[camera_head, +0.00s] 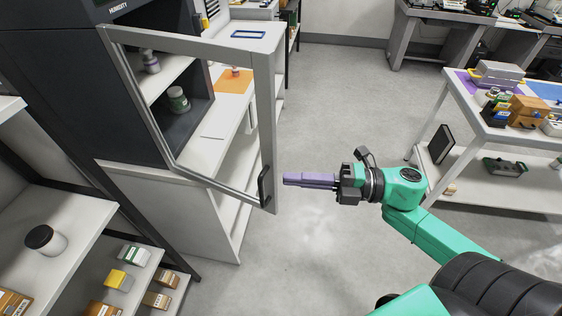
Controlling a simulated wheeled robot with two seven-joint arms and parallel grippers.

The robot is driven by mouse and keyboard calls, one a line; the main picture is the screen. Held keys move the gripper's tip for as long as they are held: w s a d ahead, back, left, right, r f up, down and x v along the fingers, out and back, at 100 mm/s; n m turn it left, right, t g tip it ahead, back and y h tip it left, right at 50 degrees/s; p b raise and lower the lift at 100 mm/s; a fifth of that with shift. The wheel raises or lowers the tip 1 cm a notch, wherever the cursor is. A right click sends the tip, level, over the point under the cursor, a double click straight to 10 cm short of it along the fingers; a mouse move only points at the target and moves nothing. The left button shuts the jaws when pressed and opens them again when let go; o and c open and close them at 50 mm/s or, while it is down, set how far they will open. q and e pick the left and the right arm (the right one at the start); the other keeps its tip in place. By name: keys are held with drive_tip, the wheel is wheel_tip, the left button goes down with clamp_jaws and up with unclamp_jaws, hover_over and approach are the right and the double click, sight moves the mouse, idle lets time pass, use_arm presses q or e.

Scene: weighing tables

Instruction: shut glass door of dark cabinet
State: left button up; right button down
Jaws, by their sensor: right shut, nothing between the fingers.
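The dark cabinet (52,75) stands at the left, its inside shelves in view. Its glass door (265,110) has a grey frame and stands open, swung out toward the aisle. A black handle (264,186) sits low on the door's free edge. My right gripper (286,179) has purple fingers, shut with nothing between them. Its fingertips point left at the door edge beside the handle, with a small gap seeming to remain; exact contact cannot be told. My left gripper is not in view.
Inside the cabinet are a green jar (178,100) and a small bottle (150,61). A white shelf unit with a dark-lidded jar (46,240) is at the lower left. A loaded white table (468,96) stands at the right. The grey floor between is clear.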

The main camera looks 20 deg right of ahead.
drive_tip(key=w+a+r+p, duration=0.1)
drive_tip(key=w+a+p, duration=0.1)
drive_tip(key=a, duration=0.4)
drive_tip(key=shift+w+d+f+p, duration=0.15)
drive_tip(key=shift+w+d+f, duration=0.05)
drive_tip(key=shift+w+d, duration=0.55)
drive_tip(key=shift+w+d+f+p, duration=0.15)
drive_tip(key=shift+w+d, duration=0.35)
drive_tip(key=shift+d, duration=0.45)
